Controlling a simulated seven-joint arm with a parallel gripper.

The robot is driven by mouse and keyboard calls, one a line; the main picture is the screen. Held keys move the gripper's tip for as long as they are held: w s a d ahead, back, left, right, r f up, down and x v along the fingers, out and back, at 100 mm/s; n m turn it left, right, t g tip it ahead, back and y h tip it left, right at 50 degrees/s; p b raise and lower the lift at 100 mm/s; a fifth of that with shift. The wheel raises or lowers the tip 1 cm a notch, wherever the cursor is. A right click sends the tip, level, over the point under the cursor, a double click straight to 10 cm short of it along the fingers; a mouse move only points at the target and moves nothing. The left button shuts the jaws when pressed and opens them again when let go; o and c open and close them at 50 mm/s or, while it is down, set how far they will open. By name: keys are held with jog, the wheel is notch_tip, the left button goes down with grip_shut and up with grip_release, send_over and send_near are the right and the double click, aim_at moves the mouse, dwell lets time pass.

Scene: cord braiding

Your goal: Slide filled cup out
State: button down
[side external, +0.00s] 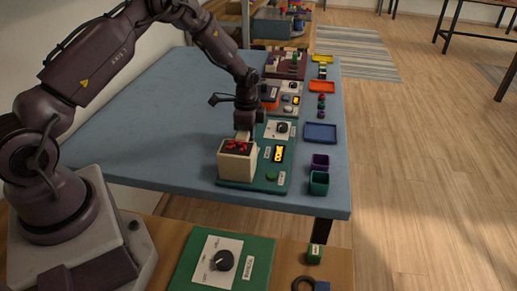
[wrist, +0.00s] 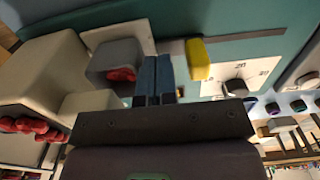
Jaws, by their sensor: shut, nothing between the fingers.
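The dispenser is a cream box (side external: 238,165) with red pieces (side external: 236,146) in its dark top, standing on a green board (side external: 272,152). In the wrist view its cream body (wrist: 40,70) fills the left. A grey cup (wrist: 112,55) with red pieces (wrist: 121,74) in it sits beside that body, over a pale plate (wrist: 140,30). My gripper (wrist: 154,70) is shut and empty, its fingertips just right of the cup; I cannot tell whether they touch it. In the side view my gripper (side external: 243,134) is behind the dispenser, its tips hidden, and the cup is hidden too.
The board carries a dial (side external: 281,127), a yellow display (side external: 278,153) and a green button (side external: 271,175). A yellow block (wrist: 198,60) stands close right of my fingers. Purple (side external: 320,162) and green (side external: 319,183) containers and a blue tray (side external: 321,133) lie right. The blue table's left is clear.

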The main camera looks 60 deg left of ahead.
jog(key=shift+w+a, duration=0.1)
jog(key=shift+a, duration=0.05)
jog(key=shift+w+a, duration=3.2)
jog(key=shift+w, duration=0.1)
jog(key=shift+s+d, duration=0.4)
jog(key=shift+s, duration=0.05)
notch_tip(320, 180, up, 11)
dwell(0.5)
